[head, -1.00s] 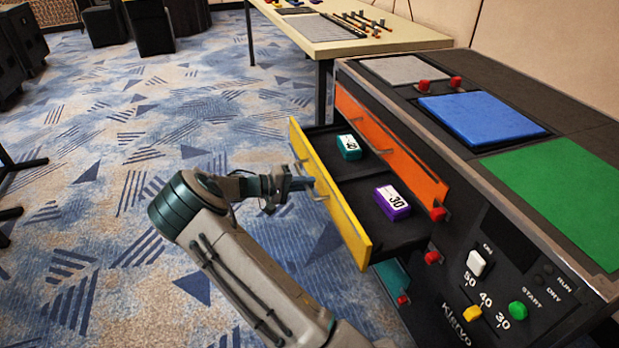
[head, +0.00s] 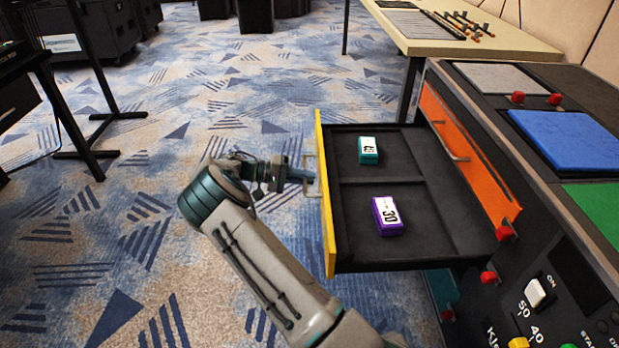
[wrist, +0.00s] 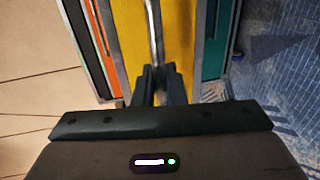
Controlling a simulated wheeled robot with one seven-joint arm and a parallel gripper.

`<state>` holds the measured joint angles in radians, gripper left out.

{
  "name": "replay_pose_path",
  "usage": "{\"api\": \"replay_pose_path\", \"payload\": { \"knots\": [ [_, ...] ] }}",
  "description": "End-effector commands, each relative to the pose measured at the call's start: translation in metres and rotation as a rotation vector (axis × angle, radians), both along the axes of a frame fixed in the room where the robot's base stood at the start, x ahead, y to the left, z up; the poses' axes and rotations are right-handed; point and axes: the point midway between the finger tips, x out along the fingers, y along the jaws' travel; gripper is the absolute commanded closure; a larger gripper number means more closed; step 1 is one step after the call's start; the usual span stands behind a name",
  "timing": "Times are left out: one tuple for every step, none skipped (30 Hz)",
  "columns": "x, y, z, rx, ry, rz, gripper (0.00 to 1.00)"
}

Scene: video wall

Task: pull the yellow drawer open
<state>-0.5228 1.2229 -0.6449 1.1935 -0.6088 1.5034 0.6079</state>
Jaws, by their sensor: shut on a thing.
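The yellow drawer (head: 327,215) stands well out from the dark cabinet, its front facing left toward my arm. It holds a teal block (head: 369,150) in the far compartment and a purple block (head: 388,215), marked 30, in the near one. My gripper (head: 309,177) is at the drawer's outer face, shut on the metal handle (head: 311,188). In the wrist view the fingers (wrist: 160,75) close around the handle bar (wrist: 154,30), with the yellow front (wrist: 125,45) behind it.
An orange drawer (head: 462,150) above is shut. Red knobs (head: 505,233) stick out at the cabinet's edge. A table (head: 480,35) with tools stands behind. A black stand (head: 85,130) is at the left; the carpet between is clear.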

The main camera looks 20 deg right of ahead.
Motion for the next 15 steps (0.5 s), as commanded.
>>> {"api": "replay_pose_path", "payload": {
  "knots": [
    [-0.0006,0.0018,-0.0018,0.002,0.002,-0.003,1.0],
    [-0.0006,0.0024,-0.0018,0.002,0.002,-0.004,1.0],
    [-0.0005,0.0029,-0.0018,0.002,0.002,-0.004,1.0],
    [-0.0004,0.0032,-0.0017,0.002,0.002,-0.004,1.0],
    [-0.0004,0.0033,-0.0017,0.002,0.002,-0.004,1.0],
    [-0.0004,0.0035,-0.0017,0.002,0.002,-0.004,1.0],
    [-0.0003,0.0043,-0.0017,0.002,0.003,-0.002,1.0],
    [-0.0003,0.0045,-0.0017,0.002,0.003,-0.002,1.0],
    [-0.0003,0.0047,-0.0016,0.002,0.003,-0.002,1.0],
    [-0.0002,0.0047,-0.0017,0.002,0.003,-0.001,1.0],
    [-0.0002,0.0047,-0.0017,0.002,0.003,-0.001,1.0],
    [-0.0002,0.0048,-0.0017,0.002,0.003,-0.001,1.0],
    [-0.0002,0.0047,-0.0017,0.002,0.003,-0.001,1.0],
    [-0.0001,0.0048,-0.0017,0.002,0.003,-0.001,0.84],
    [0.0,0.0047,-0.0016,0.002,0.003,0.0,0.75]
  ]
}}
